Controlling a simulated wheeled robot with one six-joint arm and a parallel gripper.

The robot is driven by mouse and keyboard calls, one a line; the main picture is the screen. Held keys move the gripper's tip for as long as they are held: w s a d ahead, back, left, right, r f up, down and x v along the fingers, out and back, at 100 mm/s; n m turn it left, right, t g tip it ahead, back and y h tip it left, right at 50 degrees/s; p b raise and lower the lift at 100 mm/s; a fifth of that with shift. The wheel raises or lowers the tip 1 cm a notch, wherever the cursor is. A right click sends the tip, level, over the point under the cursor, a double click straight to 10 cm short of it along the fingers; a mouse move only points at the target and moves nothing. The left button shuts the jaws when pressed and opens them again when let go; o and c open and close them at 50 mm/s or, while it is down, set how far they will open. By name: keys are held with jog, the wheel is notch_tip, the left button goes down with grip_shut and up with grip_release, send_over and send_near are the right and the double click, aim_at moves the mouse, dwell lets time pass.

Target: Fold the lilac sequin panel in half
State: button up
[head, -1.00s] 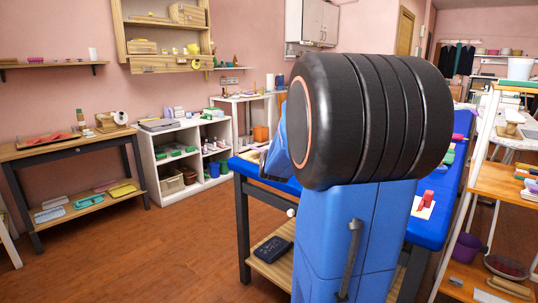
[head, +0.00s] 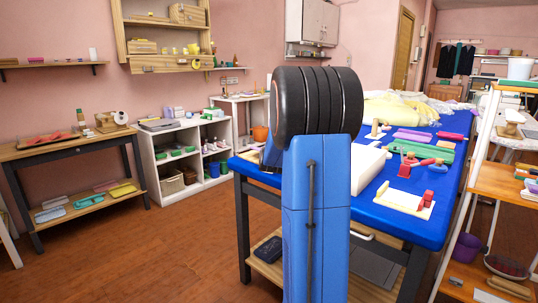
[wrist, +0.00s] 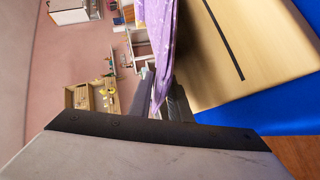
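The lilac panel (wrist: 162,45), dotted with small pale specks, shows in the wrist view as a narrow hanging strip. Its lower end runs between the two dark fingers of my gripper (wrist: 162,104), which look closed on it. The rest of the panel runs out of the top of the picture, so its full shape is hidden. In the head view my own arm covers the gripper, and I cannot make out the held panel there.
In the wrist view a pale tan surface with a black strip (wrist: 225,40) is beside the panel. In the head view the blue table (head: 425,228) holds a cream block (head: 368,170), a purple flat piece (head: 412,135), a green roll (head: 425,151) and red-handled tools. Pale yellow cloth (head: 395,108) lies behind.

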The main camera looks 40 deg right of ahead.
jog(key=shift+w+d, duration=0.2)
jog(key=shift+w, duration=0.05)
jog(key=shift+c, duration=0.3)
grip_shut()
dwell(1.1)
